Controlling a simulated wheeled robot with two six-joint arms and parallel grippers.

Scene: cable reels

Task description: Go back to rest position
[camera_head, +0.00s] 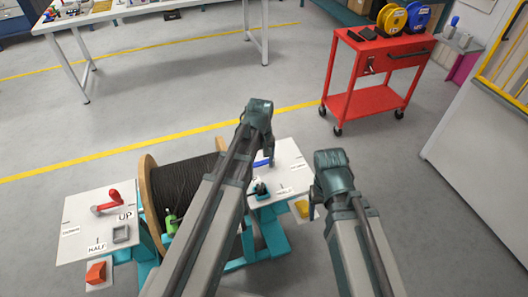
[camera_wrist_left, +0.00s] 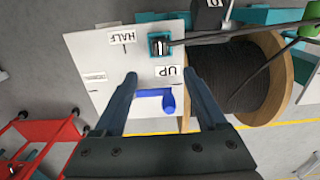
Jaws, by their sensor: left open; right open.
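My left gripper (camera_head: 262,150) reaches over the right control panel (camera_head: 285,172) of the cable reel stand. In the left wrist view its two fingers (camera_wrist_left: 162,78) are apart with nothing between the tips. The blue lever (camera_wrist_left: 156,100) lies on the panel beyond the fingers, by the UP label (camera_wrist_left: 168,72); I cannot tell whether they touch. It also shows in the head view (camera_head: 262,162). My right gripper (camera_head: 333,165) hangs to the right of the panel, its fingers mostly hidden. No object shows in it.
The black cable reel (camera_head: 185,180) stands between the panels. A red cart (camera_head: 375,100) stands back right, a white table (camera_head: 150,8) back left. Floor between is clear.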

